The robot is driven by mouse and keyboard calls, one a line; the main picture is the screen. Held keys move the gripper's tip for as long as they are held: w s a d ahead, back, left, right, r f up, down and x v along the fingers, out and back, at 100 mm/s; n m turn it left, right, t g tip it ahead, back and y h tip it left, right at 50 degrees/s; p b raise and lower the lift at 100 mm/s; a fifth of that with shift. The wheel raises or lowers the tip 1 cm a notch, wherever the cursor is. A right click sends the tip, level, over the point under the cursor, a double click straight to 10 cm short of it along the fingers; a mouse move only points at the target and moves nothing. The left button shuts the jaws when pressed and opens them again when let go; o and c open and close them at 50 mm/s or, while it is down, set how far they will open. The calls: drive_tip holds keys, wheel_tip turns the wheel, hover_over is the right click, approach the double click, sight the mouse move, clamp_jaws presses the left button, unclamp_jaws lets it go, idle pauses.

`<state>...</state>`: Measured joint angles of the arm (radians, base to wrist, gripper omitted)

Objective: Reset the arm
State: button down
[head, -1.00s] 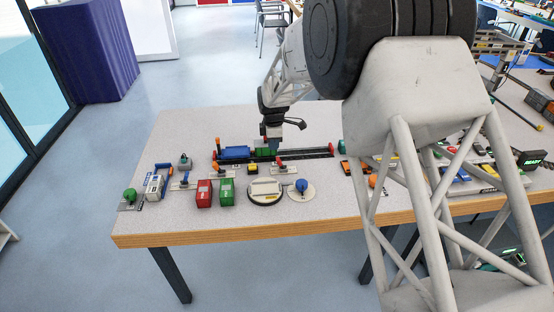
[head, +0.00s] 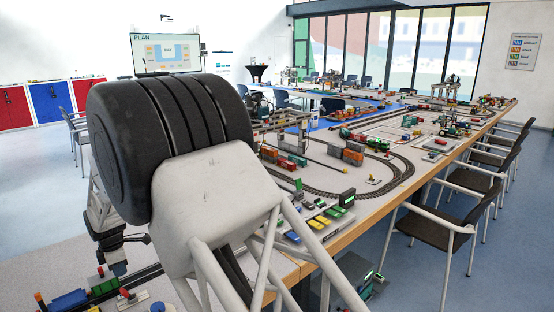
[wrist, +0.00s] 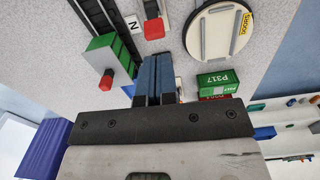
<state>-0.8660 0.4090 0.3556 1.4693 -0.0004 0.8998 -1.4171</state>
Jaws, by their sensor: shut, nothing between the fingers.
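My gripper (head: 117,268) hangs at the lower left of the head view, above the near table, with my arm partly in front of that area. In the wrist view its two blue-grey fingers (wrist: 155,62) are pressed together with nothing between them. They point over the tabletop, close to a green block with a red knob (wrist: 108,55) on their left and a green box marked P317 (wrist: 217,83) on their right. I cannot tell their exact height above the table.
A round white plate (wrist: 220,30) and a red-buttoned piece (wrist: 153,27) lie beyond the fingers. A blue block (head: 69,300) sits by the track. The long table (head: 385,200) carries tracks, wagons and cranes; chairs (head: 445,215) line its right side.

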drive_tip(key=s+d+r+m, duration=0.1)
drive_tip(key=d+r+m, duration=0.45)
drive_tip(key=d, duration=0.85)
drive_tip(key=d+r+m+t, duration=0.1)
drive_tip(key=d+r+m, duration=0.2)
drive_tip(key=d+r, duration=0.85)
drive_tip(key=s+d+r+m, duration=0.1)
drive_tip(key=d+r+m, duration=0.35)
drive_tip(key=d, duration=1.25)
drive_tip(key=s+d+r+m+t, duration=0.1)
drive_tip(key=s+d+r+m, duration=0.15)
drive_tip(key=s+d, duration=0.5)
drive_tip(key=s+d+r+m, duration=0.1)
drive_tip(key=s+d+m, duration=0.35)
drive_tip(key=d, duration=0.55)
drive_tip(key=s+d+f+m, duration=0.1)
drive_tip(key=s+d+m, duration=0.2)
drive_tip(key=s+d, duration=0.2)
drive_tip(key=s+d+f+m, duration=0.2)
drive_tip(key=s+d, duration=0.4)
drive_tip(key=s, duration=0.5)
drive_tip(key=shift+s+m+t, duration=0.3)
drive_tip(key=shift+m, duration=0.4)
